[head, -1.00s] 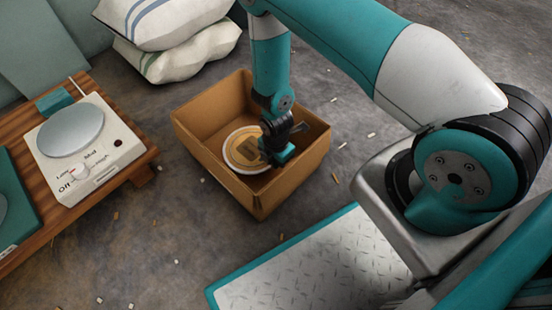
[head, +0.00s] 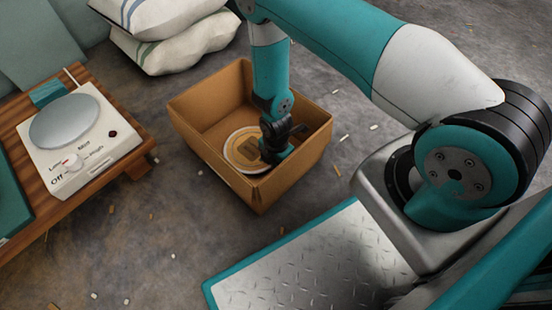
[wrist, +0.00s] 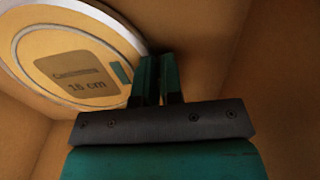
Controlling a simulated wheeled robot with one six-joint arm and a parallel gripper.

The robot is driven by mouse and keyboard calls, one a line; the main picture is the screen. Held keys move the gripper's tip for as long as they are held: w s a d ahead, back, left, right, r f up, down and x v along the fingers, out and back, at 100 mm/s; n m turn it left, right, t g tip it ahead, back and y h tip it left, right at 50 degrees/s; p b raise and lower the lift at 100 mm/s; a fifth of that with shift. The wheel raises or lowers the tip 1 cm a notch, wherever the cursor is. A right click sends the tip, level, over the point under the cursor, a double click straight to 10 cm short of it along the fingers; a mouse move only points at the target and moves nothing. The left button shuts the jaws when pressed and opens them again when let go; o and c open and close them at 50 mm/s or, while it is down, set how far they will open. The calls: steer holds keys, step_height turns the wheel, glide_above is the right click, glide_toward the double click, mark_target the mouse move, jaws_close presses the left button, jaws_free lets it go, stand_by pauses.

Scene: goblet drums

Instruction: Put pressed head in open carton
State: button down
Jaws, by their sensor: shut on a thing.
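The open carton (head: 290,177) stands on the floor in the head view, its top open. The pressed head (head: 241,147), a round cream and tan disc with a pale rim, is inside the carton, its near edge close to the front wall. My gripper (head: 273,157) reaches down into the carton and is shut on the head's right edge. The gap under the head is hidden.
A wooden bench (head: 125,168) with a white hot plate (head: 104,148) stands left of the carton. Striped sacks (head: 185,48) lie behind it. My tread-plate base is in front. Bare floor (head: 380,130) lies to the right.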

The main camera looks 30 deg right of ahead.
steer(key=shift+f, duration=0.25)
stand_by(0.4)
steer(key=c, duration=1.2)
jaws_free()
step_height(320, 180, up, 17)
steer(key=p, duration=1)
steer(key=shift+r, duration=0.2)
